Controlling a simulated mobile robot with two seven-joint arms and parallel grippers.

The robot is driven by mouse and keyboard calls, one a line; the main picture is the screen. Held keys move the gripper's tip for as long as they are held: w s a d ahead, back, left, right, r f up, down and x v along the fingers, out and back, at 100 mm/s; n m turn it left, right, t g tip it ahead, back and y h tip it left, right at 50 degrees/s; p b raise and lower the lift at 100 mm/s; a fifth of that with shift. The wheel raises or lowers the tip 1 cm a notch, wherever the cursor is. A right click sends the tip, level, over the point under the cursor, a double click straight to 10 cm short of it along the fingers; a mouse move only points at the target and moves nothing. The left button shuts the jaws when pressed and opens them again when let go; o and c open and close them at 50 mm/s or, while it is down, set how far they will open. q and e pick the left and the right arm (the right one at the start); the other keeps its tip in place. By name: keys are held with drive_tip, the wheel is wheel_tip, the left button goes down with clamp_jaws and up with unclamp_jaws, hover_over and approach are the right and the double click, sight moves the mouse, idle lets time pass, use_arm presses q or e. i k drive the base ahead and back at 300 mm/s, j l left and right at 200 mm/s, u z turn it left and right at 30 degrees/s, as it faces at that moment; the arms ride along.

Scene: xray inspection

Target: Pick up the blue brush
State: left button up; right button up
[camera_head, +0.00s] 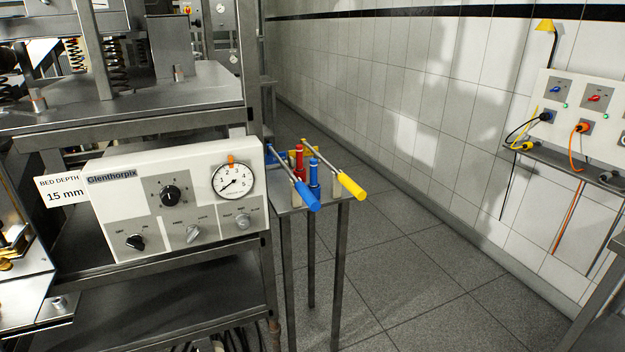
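The blue brush shows by its thick blue handle (306,195), which juts out past the front of a small metal stand (329,193). Its thin metal shaft runs back and to the left, towards a blue part partly hidden behind the control panel. A second tool with a yellow handle (351,186) lies to its right at a similar slant. A red upright cylinder (299,162) and a blue upright cylinder (314,172) stand between the two shafts. Neither of my grippers is in view.
A steel machine frame with a white control panel (120,170) and a dial fills the left, close beside the stand. A tiled wall with a socket panel (570,108) and cables is on the right. Grey floor (430,270) is clear between stand and wall.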

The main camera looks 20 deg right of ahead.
sight(314, 163)
drive_tip(key=i+l+u, duration=0.1)
drive_tip(key=l, duration=0.25)
drive_tip(key=i+l+u, duration=0.15)
drive_tip(key=l, duration=0.25)
drive_tip(key=i+l+u, duration=0.1)
drive_tip(key=i+l, duration=0.15)
drive_tip(key=l, duration=0.15)
